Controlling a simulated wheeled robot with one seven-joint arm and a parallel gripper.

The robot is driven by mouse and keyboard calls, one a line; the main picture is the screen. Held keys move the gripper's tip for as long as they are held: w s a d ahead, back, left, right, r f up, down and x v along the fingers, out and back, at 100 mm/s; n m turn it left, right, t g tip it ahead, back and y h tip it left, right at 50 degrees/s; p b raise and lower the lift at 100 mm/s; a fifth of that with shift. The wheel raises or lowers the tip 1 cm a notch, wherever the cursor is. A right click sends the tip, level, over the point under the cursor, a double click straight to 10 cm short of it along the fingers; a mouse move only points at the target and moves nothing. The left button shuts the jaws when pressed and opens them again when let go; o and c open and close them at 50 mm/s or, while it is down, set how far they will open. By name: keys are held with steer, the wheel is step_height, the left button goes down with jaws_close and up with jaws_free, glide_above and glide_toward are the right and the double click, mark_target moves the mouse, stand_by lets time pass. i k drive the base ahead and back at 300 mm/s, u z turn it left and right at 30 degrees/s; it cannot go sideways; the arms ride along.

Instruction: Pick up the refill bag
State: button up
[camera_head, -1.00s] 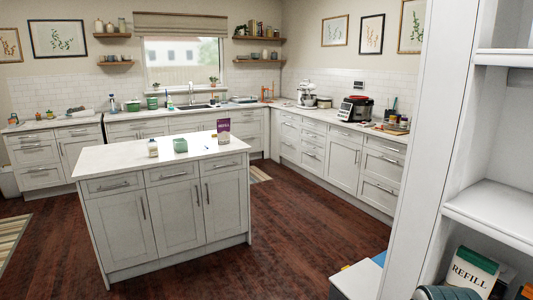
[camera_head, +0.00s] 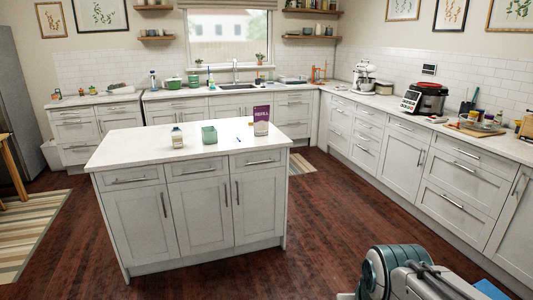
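A refill bag (camera_head: 261,121), purple on top and white below with lettering on the purple part, stands upright on the white top of the kitchen island (camera_head: 130,142), near its right end. A green container (camera_head: 209,135) and a small jar with a dark lid (camera_head: 177,138) stand to its left. Part of my teal and grey arm shows at the bottom right, well apart from the bag. My gripper's fingers are not in view.
Dark wooden floor (camera_head: 330,215) lies open around the island. Counters (camera_head: 400,117) run along the back and right, holding a stand mixer (camera_head: 366,77) and a red and black cooker (camera_head: 424,98). A striped rug (camera_head: 35,225) lies at left.

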mark_target(261, 114)
steer(key=u, duration=0.4)
steer(key=i, duration=1.6)
steer(key=u, duration=0.45)
steer(key=i, duration=2.25)
steer(key=u, duration=0.05)
